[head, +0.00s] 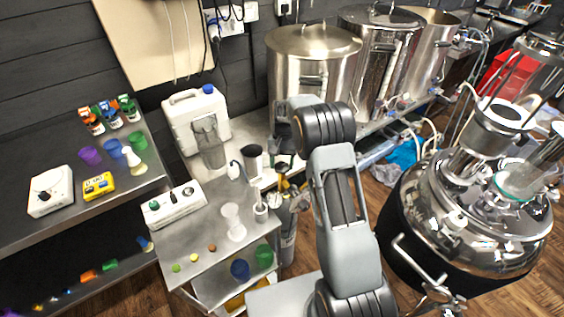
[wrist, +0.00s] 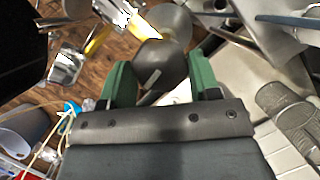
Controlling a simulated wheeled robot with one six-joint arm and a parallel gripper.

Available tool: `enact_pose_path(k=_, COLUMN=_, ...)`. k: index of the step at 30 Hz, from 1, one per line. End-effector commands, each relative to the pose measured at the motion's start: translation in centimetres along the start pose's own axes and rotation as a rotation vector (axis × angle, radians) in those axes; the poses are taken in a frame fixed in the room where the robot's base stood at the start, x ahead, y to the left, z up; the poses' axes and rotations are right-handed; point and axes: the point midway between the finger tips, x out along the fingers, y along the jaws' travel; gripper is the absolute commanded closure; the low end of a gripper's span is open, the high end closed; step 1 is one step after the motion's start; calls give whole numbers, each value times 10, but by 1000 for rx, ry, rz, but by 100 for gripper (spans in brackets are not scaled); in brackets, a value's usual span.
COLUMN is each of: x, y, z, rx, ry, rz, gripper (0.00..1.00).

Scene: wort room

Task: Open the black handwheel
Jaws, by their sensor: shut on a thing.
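The black handwheel (wrist: 160,64) shows in the wrist view as a dark rounded knob with a pale mark on it. My gripper (wrist: 158,68) has a green finger on either side of the handwheel and is shut on it. Part of the handwheel is hidden behind the gripper body. A grey rounded body and yellow brass-like fittings (wrist: 98,40) lie close beyond it. In the head view a gas cylinder (head: 288,244) with gauges stands behind my arm. My arm hides most of the gripper and the handwheel there.
A small steel cart (head: 205,240) with a white device and cups stands left of the cylinder. Large steel kettles (head: 313,62) line the back bench. A big shiny vessel (head: 470,215) stands close on the right. Wooden floor shows between them.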

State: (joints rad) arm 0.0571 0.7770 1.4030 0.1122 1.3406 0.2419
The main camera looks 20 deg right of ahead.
Motion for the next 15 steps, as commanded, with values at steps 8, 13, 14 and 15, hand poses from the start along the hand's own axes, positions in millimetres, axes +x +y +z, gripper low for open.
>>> enact_pose_path(k=8, x=2, y=-2, z=1, rx=-242, ry=-6, rz=103, gripper=67)
enact_pose_path(k=13, x=2, y=-3, z=1, rx=-391, ry=-6, rz=164, gripper=67)
enact_pose_path(k=14, x=2, y=-3, z=2, rx=-418, ry=-6, rz=175, gripper=67)
enact_pose_path(k=15, x=2, y=-4, z=2, rx=-453, ry=-6, rz=189, gripper=67)
